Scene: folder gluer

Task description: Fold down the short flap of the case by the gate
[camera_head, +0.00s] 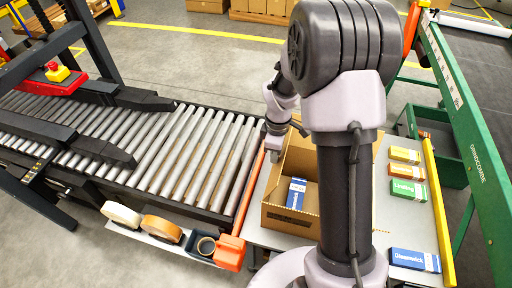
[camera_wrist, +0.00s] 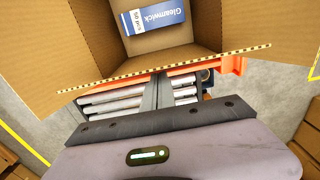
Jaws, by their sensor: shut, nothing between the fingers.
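The open brown case (camera_head: 291,222) stands on the table beside the orange gate (camera_head: 247,192), partly hidden behind my arm. A blue and white carton (camera_head: 296,193) lies inside; it also shows in the wrist view (camera_wrist: 153,16). In the wrist view, the case's gate-side cardboard edge (camera_wrist: 165,69) runs across the picture, and side panels spread left and right. The orange gate (camera_wrist: 232,65) shows just beyond that edge. I cannot tell how far the short flap is folded. My gripper (camera_head: 276,138) is shut and empty near the case's far gate-side corner, its dark front (camera_wrist: 160,122) apart from the cardboard edge.
A roller conveyor (camera_head: 170,140) lies left of the gate. Tape rolls (camera_head: 160,228) sit on a ledge in front of it. Several small cartons (camera_head: 408,190) lie on the table's right, beside a yellow rail (camera_head: 438,215) and a green frame (camera_head: 465,120).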

